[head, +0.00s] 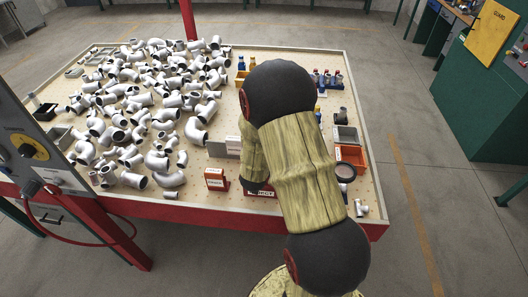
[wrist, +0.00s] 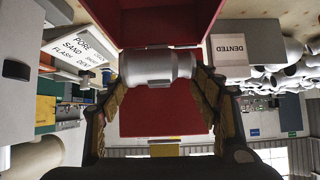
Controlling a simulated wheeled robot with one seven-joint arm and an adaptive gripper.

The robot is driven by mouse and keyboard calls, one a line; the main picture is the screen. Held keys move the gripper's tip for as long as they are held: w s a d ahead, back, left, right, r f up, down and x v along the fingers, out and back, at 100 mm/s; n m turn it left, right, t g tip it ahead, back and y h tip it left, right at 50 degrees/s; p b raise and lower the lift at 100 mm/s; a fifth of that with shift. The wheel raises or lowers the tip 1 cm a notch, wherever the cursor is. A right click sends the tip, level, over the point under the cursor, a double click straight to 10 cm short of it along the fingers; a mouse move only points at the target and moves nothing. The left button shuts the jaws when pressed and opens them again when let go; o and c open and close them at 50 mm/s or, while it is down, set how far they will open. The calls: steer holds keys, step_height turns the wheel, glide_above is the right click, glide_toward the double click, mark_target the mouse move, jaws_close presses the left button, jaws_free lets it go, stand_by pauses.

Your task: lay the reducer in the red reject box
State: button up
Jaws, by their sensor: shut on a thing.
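The reducer (wrist: 150,70), a short grey pipe piece, is held crosswise in the wrist view. My gripper (wrist: 160,77) is shut on it, one padded finger at each end. The red reject box (wrist: 165,118) fills the middle of the wrist view behind the reducer; I cannot tell how far the reducer is from its walls or floor. In the head view, the box's labelled front (head: 260,190) shows at the table's front edge, partly covered by my arm. My gripper and the reducer are hidden behind my arm in that view.
Many grey pipe fittings (head: 150,95) crowd the table's left half. A small red labelled holder (head: 215,179) stands left of the reject box. An orange tray (head: 351,155) and a dark ring (head: 345,172) lie to the right.

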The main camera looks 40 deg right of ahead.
steer(key=shift+s+a+r, duration=0.1)
steer(key=shift+a, duration=0.05)
steer(key=shift+a, duration=0.1)
steer(key=shift+s+f, duration=0.1)
steer(key=shift+f, duration=0.3)
step_height(320, 180, down, 9)
steer(key=b, duration=0.7)
steer(key=shift+f+b, duration=0.15)
steer(key=shift+b, duration=0.2)
steer(key=shift+f+b, duration=0.3)
steer(key=shift+f, duration=0.05)
steer(key=o, duration=2)
steer(key=shift+o, duration=0.5)
steer(key=v, duration=1.2)
